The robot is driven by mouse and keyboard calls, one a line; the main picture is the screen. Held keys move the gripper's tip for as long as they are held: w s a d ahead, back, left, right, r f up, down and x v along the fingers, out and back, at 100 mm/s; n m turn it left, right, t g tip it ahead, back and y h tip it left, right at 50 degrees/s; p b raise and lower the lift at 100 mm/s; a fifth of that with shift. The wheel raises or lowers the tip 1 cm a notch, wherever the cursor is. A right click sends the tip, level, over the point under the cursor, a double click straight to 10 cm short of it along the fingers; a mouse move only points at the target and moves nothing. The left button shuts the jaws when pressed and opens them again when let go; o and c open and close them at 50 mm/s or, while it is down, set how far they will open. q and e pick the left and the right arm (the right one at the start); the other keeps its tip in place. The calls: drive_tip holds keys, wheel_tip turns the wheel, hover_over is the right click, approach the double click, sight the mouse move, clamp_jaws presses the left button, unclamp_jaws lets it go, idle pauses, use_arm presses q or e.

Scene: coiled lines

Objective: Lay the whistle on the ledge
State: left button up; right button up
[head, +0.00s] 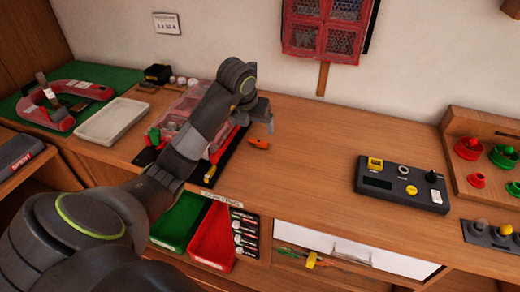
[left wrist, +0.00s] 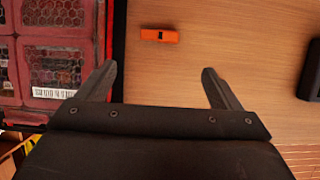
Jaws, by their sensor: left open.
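The orange whistle (head: 259,142) lies on the wooden worktop (head: 310,150), to the right of a red compartment box. It also shows in the left wrist view (left wrist: 159,36), beyond the fingertips and roughly midway between their lines. My left gripper (head: 266,120) is open and empty above the worktop near the whistle; in the left wrist view its spread fingers (left wrist: 160,85) are apart from it. My right gripper is not in view. I cannot tell for sure which surface is the ledge.
The red compartment box (left wrist: 60,35) stands close left of the whistle, partly behind my arm. A black control panel (head: 402,187) lies to the right. A pale tray (head: 112,121) is at the left. Green and red bins (head: 213,235) sit below the front edge.

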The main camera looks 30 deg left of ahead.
use_arm(q)
drive_tip(key=p, duration=0.1)
hover_over(257, 144)
drive_tip(key=s, duration=0.2)
drive_tip(key=f, duration=0.5)
drive_tip(key=shift+s+d+f, duration=0.2)
drive_tip(key=shift+d+f, duration=0.05)
drive_tip(key=shift+d, duration=0.15)
drive_tip(key=p+x, duration=0.1)
drive_tip(key=x, duration=0.2)
drive_tip(key=shift+w+f+p, duration=0.1)
drive_tip(key=shift+f+p, duration=0.2)
drive_tip(key=shift+f, duration=0.1)
drive_tip(key=shift+w+a+f, duration=0.15)
drive_tip(key=shift+w+f, duration=0.1)
drive_tip(key=shift+f, duration=0.4)
drive_tip(key=c, duration=1.1)
wheel_tip(257, 144, up, 10)
drive_tip(key=shift+r+b, duration=0.1)
drive_tip(key=shift+b, duration=0.95)
drive_tip(key=shift+c, duration=0.2)
